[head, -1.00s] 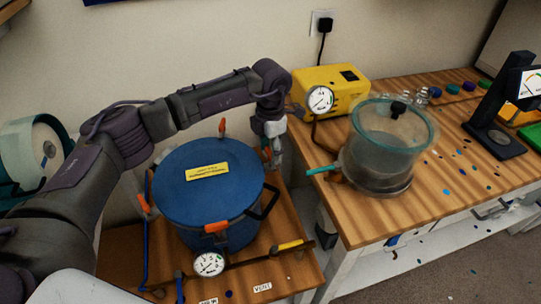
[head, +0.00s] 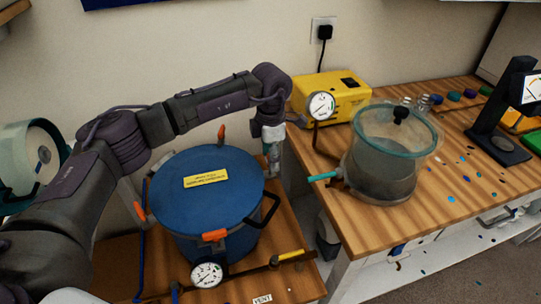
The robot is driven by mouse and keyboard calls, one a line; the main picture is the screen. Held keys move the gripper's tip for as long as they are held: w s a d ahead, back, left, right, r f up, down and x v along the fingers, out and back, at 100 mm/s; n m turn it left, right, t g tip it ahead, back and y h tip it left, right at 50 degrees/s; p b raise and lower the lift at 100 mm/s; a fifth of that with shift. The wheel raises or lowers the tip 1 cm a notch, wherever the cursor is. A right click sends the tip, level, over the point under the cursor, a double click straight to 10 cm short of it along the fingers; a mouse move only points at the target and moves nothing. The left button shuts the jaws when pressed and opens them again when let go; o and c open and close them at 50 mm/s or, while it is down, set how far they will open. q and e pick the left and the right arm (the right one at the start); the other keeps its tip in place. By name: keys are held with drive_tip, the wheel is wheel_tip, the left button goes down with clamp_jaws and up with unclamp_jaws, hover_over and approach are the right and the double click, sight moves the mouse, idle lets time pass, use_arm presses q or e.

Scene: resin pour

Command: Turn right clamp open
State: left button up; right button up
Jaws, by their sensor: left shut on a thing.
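The blue pressure pot (head: 225,165) stands on the wooden bench at the left, its lid on with a yellow label. Orange clamp handles sit around its rim: a back one (head: 221,132), a left one (head: 140,211) and a front one (head: 214,235). My left gripper (head: 273,160) points down at the right rim of the pot, shut on the right clamp. The clamp itself is hidden by the gripper, so its angle cannot be told. My right gripper is not in view.
A round gauge (head: 207,274) and a pipe with a yellow handle (head: 290,254) lie in front of the pot. To the right, a yellow pump (head: 330,98) and a glass chamber with a teal rim (head: 382,165) stand on another bench. A gap separates the benches.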

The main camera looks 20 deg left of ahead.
use_arm(q)
drive_tip(key=o, duration=1.2)
drive_tip(key=shift+c, duration=0.2)
drive_tip(key=shift+r, duration=0.1)
wheel_tip(320, 180, up, 12)
